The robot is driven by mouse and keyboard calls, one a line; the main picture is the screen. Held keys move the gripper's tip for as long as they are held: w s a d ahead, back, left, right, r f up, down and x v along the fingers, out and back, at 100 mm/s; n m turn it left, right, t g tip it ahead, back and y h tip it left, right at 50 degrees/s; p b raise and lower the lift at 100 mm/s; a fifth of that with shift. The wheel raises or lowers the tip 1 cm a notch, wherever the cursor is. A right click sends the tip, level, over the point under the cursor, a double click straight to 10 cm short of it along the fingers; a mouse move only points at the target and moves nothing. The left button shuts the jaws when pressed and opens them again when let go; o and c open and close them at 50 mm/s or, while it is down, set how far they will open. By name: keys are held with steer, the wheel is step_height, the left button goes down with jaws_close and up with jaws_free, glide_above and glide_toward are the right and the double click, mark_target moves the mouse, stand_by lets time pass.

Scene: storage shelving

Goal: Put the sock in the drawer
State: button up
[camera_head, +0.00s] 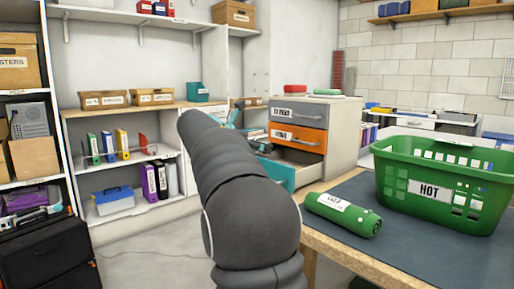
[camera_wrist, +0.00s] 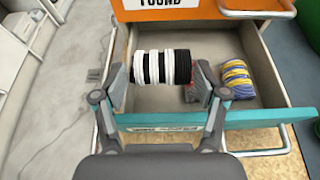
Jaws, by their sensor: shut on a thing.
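The sock (camera_wrist: 161,66), a rolled bundle with black and white stripes, is between the two fingers of my gripper (camera_wrist: 163,82) in the wrist view. My gripper is shut on it at both ends. The teal-fronted drawer (camera_wrist: 258,116) is pulled open, and the sock appears over its inside. The drawer also shows in the head view (camera_head: 281,173), partly behind my arm. The sock and my gripper's fingers cannot be made out in the head view.
In the drawer lie a yellow and blue striped bundle (camera_wrist: 237,80) and a dark red item, partly hidden. An orange drawer (camera_head: 298,137) is shut above it. A table at right holds a green basket (camera_head: 440,185) and a green roll (camera_head: 343,213).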

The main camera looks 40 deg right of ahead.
steer(key=o, duration=1)
steer(key=w+v, duration=0.1)
steer(key=v, duration=1.1)
steer(key=shift+s, duration=0.45)
